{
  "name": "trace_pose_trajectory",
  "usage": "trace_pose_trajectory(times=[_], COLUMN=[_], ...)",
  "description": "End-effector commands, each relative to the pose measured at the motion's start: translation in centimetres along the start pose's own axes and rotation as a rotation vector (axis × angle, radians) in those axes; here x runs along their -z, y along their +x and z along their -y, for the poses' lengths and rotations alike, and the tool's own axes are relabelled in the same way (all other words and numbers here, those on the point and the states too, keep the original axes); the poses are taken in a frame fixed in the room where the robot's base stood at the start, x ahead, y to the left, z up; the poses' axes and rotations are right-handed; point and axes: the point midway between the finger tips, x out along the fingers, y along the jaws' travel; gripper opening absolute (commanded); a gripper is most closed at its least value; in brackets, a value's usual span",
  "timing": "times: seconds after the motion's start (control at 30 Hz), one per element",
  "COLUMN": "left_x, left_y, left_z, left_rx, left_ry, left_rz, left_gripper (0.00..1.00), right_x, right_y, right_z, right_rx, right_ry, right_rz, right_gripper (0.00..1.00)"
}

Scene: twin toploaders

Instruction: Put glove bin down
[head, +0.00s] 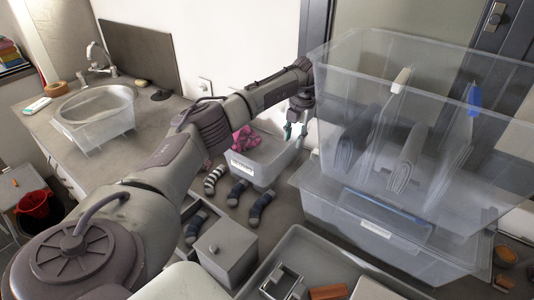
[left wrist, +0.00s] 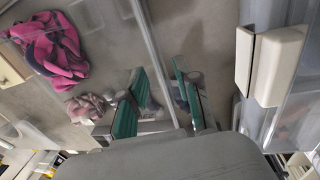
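The glove bin (head: 268,170) is a small clear bin with a white label on its front and a pink glove (head: 245,138) inside. It appears to rest on the counter behind several socks. My left gripper (head: 296,131) points down at its right rear rim. In the left wrist view, the green-padded fingers (left wrist: 158,95) are apart, with a bin rim running between them and gaps visible on both sides. The pink glove (left wrist: 58,45) lies to the left there. Whether a finger touches the wall cannot be told. My right gripper is not in view.
Large stacked clear bins (head: 400,215) with upright items stand close on the right. Striped and blue socks (head: 238,192) lie in front of the glove bin. A grey box (head: 226,250) stands nearer. A sink (head: 95,105) with a clear bin is at the left.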

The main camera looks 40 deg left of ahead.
Motion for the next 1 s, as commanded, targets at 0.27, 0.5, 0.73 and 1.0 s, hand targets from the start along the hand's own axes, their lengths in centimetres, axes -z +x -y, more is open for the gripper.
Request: trace_pose_trajectory(times=[0.27, 0.5, 0.73, 1.0], left_x=[-0.5, -0.5, -0.5, -0.5], left_y=[3.4, 3.9, 3.8, 3.8], left_z=[-0.5, -0.5, -0.5, -0.5], left_rx=[0.0, 0.0, -0.001, -0.001], left_ry=[0.0, 0.001, 0.001, 0.001], left_rz=[-0.003, 0.0, 0.0, 0.0], left_gripper=[0.32, 0.32, 0.0, 0.0], right_x=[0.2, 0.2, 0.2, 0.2], right_y=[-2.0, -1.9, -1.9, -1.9], right_z=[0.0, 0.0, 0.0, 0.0], right_rx=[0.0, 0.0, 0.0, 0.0], right_ry=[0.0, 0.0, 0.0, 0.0], right_rz=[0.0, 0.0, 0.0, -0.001], right_gripper=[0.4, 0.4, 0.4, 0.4])
